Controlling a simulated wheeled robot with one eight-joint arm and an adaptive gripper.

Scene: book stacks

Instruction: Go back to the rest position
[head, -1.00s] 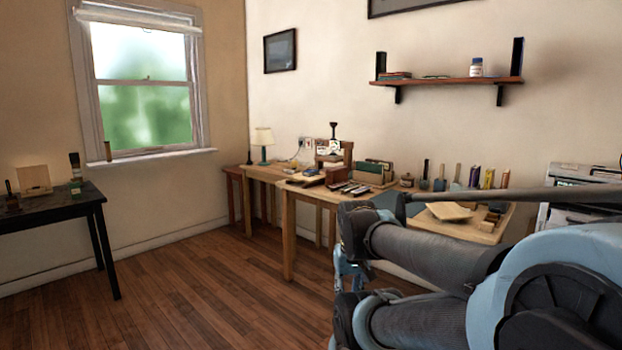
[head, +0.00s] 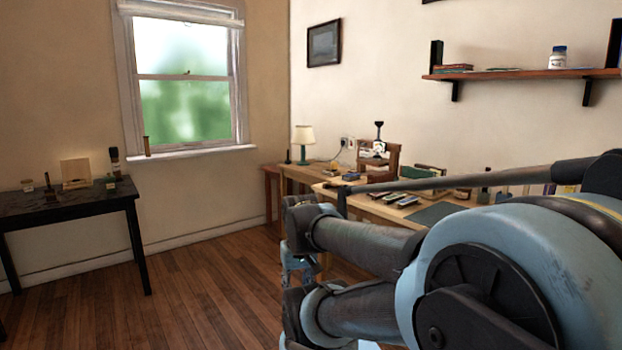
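My arm fills the lower right of the head view, folded, with a large light blue joint and two dark tubular links. A light blue part of it shows beyond the links, low and near the middle. I cannot make out any fingers, so my gripper is not recognisable here, and nothing held can be seen. The wooden desk (head: 337,193) stands behind the arm along the right wall, and the arm hides much of its front and right side.
A dark table (head: 135,208) with small items stands at the left. A lamp (head: 303,142) and a wooden stand (head: 393,160) are on the desk side. A wall shelf (head: 515,74) hangs at upper right. Wooden floor (head: 200,285) is open between table and desk.

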